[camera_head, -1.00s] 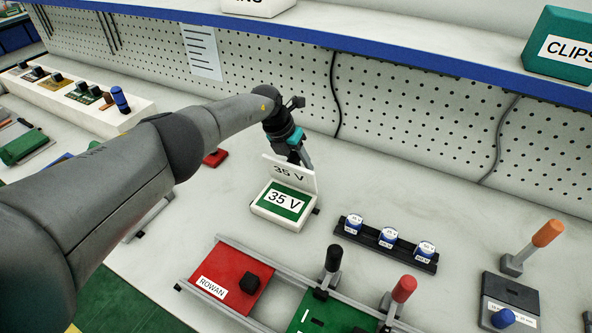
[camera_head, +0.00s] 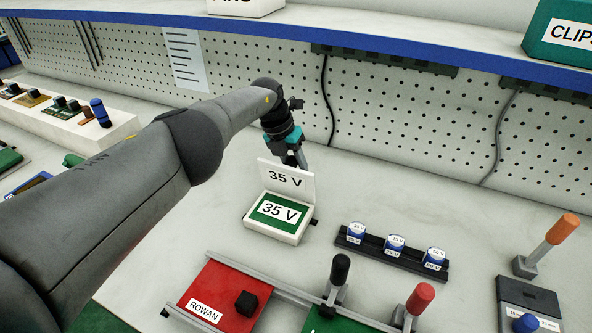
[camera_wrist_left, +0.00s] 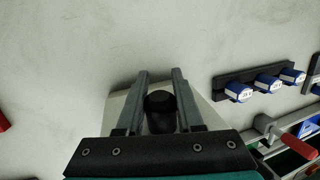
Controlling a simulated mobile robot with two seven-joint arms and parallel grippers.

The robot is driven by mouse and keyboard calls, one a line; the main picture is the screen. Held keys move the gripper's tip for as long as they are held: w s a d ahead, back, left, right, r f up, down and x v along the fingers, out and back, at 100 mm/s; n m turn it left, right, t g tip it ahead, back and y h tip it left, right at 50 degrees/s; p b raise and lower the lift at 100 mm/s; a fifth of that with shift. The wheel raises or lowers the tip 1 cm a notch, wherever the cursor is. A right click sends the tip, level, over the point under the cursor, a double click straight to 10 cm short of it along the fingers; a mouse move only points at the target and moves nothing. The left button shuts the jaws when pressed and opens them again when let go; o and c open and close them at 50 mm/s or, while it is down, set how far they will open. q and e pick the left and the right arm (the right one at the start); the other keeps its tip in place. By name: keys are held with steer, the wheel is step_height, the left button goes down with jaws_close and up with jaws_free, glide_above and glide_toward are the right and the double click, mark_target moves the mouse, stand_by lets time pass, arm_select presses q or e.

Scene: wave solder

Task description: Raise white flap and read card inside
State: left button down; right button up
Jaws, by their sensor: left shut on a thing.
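A white box (camera_head: 272,230) stands on the bench with its white flap (camera_head: 287,178) raised, roughly upright at the back edge. The flap's front reads "35 V". Inside the box lies a green card (camera_head: 262,213) with a white label that also reads "35 V". My left gripper (camera_head: 296,158) is behind the flap, at its top. In the left wrist view my gripper (camera_wrist_left: 161,80) has a black knob (camera_wrist_left: 160,112) between its fingers, with part of the white box or flap behind it. The grip on the knob is hidden in the head view. My right gripper is not in view.
A black rack (camera_head: 350,247) with blue-and-white capacitors stands right of the box. In front are a red ROWAN board (camera_head: 222,290) on rails and clamps with black (camera_head: 340,268) and red (camera_head: 421,297) handles. A pegboard and blue-edged shelf (camera_head: 400,50) stand behind.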

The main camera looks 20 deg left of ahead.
mark_target(292, 155)
arm_select(q)
steer(key=shift+s+f, duration=0.1)
steer(key=shift+f, duration=0.05)
steer(key=c, duration=0.5)
jaws_free()
steer(key=shift+c, duration=0.2)
steer(key=shift+a+r+p, duration=0.1)
steer(key=shift+r+p, duration=0.45)
steer(key=shift+r, duration=0.05)
steer(key=p+v, duration=0.4)
steer(key=v, duration=0.1)
steer(key=shift+r, duration=0.35)
steer(key=p+v, duration=0.1)
steer(key=v, duration=0.4)
steer(key=shift+a+r, duration=0.1)
